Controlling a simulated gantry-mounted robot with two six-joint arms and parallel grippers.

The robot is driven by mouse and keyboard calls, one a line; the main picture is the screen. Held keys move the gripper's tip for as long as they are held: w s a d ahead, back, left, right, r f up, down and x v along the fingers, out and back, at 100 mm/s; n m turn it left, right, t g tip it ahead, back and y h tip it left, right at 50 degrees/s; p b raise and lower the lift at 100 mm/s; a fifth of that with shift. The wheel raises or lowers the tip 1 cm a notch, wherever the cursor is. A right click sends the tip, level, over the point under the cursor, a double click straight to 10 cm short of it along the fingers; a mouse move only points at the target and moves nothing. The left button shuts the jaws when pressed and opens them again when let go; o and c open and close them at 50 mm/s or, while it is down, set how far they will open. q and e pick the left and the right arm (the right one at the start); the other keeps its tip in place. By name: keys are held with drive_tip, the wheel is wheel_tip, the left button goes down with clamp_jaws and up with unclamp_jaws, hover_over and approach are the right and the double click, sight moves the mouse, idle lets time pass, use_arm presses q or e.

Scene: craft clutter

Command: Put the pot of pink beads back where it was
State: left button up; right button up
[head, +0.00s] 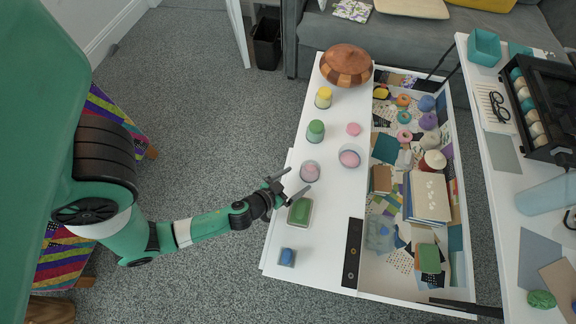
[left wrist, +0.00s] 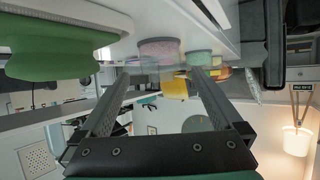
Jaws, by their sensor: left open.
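The pot of pink beads (head: 310,172) is a small clear pot with pink contents, upright on the white table. My left gripper (head: 296,184) is open and empty, its fingertips close to the pot's left and lower side. In the left wrist view, which looks upside down, the pot (left wrist: 158,48) shows beyond and above the open fingers (left wrist: 160,78). I cannot tell whether a finger touches it. My right gripper is in neither view.
A green-lidded box (head: 300,211) sits just below the gripper. A green pot (head: 315,131), a yellow pot (head: 323,99) and a wooden bowl (head: 346,65) stand farther up. A bowl with pink contents (head: 350,156) is to the right, beside the cluttered open drawer (head: 377,272).

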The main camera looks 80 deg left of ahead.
use_arm(q)
drive_tip(key=v, duration=0.3)
drive_tip(key=shift+s+d+r, duration=0.15)
drive_tip(key=shift+s+r, duration=0.15)
drive_tip(key=shift+s, duration=0.1)
